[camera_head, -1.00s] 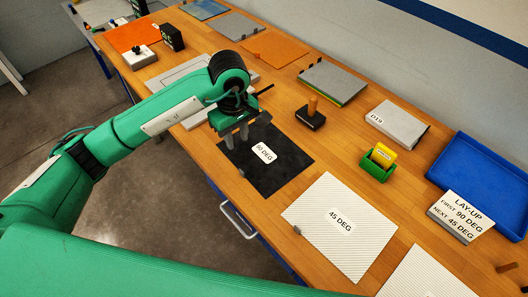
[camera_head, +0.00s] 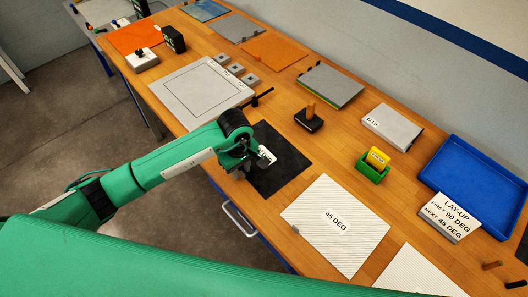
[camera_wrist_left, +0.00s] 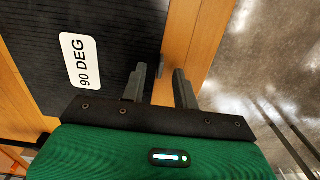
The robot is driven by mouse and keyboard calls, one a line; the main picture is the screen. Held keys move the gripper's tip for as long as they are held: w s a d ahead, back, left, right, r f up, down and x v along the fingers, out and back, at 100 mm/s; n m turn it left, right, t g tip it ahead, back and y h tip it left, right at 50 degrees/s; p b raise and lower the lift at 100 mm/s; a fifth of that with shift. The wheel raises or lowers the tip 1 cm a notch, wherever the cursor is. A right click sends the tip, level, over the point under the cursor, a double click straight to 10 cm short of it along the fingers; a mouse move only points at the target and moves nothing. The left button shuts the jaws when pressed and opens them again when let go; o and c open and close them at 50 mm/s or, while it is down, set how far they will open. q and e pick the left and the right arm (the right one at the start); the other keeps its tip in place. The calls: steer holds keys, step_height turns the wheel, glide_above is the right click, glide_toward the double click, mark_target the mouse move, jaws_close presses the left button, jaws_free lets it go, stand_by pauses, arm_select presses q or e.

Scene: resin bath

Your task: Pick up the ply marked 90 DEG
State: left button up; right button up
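The ply marked 90 DEG is a black sheet (camera_head: 290,172) lying flat on the bench. Its white label is partly hidden behind my left gripper in the head view and shows clearly in the wrist view (camera_wrist_left: 81,60). My left gripper (camera_head: 241,173) is over the ply's front left edge. In the left wrist view its two fingers (camera_wrist_left: 160,69) are apart. A small grey tab (camera_wrist_left: 158,66) at the ply's edge shows in the gap between the fingertips; I cannot tell if they touch it. My right gripper is not in view.
A white ply marked 45 DEG (camera_head: 345,250) lies to the right. Behind are a wooden-handled tool (camera_head: 309,117), a green holder (camera_head: 373,173), a blue tray (camera_head: 470,160) and a LAY-UP sign (camera_head: 452,216). A framed grey plate (camera_head: 200,90) lies to the left.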

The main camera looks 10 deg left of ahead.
arm_select(q)
steer(key=shift+f, duration=0.35)
jaws_close()
steer(key=shift+r, duration=0.1)
